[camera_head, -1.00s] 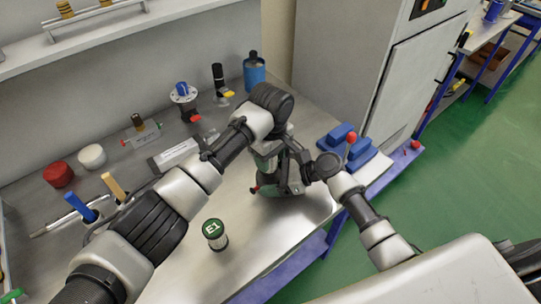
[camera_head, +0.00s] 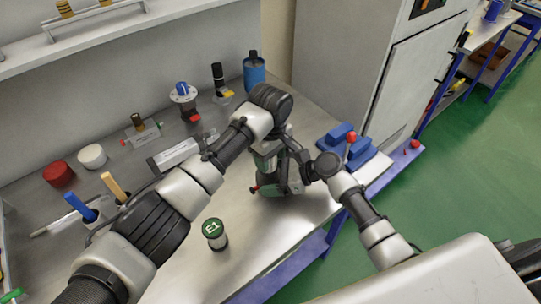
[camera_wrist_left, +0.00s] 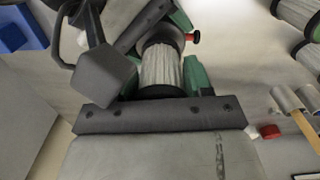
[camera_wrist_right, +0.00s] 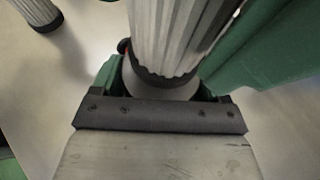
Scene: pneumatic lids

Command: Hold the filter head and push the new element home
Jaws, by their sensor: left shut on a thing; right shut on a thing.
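A pale pleated element shows in the left wrist view (camera_wrist_left: 160,65) between the green fingers of my left gripper (camera_head: 266,158), which is shut on it. The element's dark end ring meets the grey filter head (camera_wrist_right: 165,85) in the right wrist view. I cannot tell how deep the element sits. My right gripper (camera_head: 272,186) is shut on the filter head, below my left gripper. The head has a small red knob, also seen in the left wrist view. My arms hide most of the head and element in the head view.
A canister with a green cap marked E1 (camera_head: 214,233) stands on the steel bench (camera_head: 270,250) at front. Blue blocks with a red-knobbed lever (camera_head: 350,140) stand at right. Fittings, a red cap (camera_head: 59,174) and a white cap (camera_head: 92,156) stand behind. The bench's front edge is close.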

